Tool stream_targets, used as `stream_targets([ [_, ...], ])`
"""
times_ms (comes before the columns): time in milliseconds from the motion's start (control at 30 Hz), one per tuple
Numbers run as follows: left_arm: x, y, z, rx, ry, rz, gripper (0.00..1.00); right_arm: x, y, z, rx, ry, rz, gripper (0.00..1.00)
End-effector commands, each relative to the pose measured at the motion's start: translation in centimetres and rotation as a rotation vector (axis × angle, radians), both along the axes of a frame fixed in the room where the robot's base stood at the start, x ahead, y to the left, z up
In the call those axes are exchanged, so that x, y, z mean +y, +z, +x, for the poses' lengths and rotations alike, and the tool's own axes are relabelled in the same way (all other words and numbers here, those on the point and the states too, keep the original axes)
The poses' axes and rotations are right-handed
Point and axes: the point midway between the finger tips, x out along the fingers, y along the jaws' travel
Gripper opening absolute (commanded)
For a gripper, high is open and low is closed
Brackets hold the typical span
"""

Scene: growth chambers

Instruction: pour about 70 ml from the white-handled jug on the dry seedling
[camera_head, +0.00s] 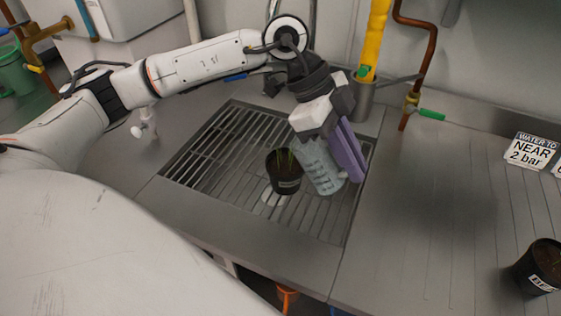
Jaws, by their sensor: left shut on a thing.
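My left gripper (348,150), with purple fingers, is shut on a clear jug with graduation marks (318,165). The jug is tilted, its upper end leaning left toward the pot; a small white part shows at its right side. The gripper hides part of it, and I cannot make out any liquid stream. A black pot with thin green shoots (285,183) stands on the drain grate just left of the jug. Another black pot with a white label (540,268) stands at the right edge; I cannot tell from the picture which is dry. My right gripper is not in view.
The drain grate (215,150) is set in a steel bench (430,220), whose middle right is clear. Behind are a yellow pipe (376,35), a copper pipe with a green-handled valve (428,115) and a "NEAR 2 bar" sign (530,152).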

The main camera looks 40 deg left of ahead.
Motion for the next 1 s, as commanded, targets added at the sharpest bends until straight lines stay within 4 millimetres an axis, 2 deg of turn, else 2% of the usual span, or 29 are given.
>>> stream_targets([
  [667, -0.2, -0.2, 0.0, 0.0, -0.002, 0.009, 0.0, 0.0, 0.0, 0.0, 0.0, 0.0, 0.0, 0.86],
  [833, -0.8, -1.4, 0.1, 0.009, -0.003, 0.06, 0.0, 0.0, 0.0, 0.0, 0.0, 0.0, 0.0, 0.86],
  [1000, -1.7, -3.4, 0.2, 0.024, -0.003, 0.148, 0.0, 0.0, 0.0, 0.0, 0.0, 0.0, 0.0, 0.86],
])
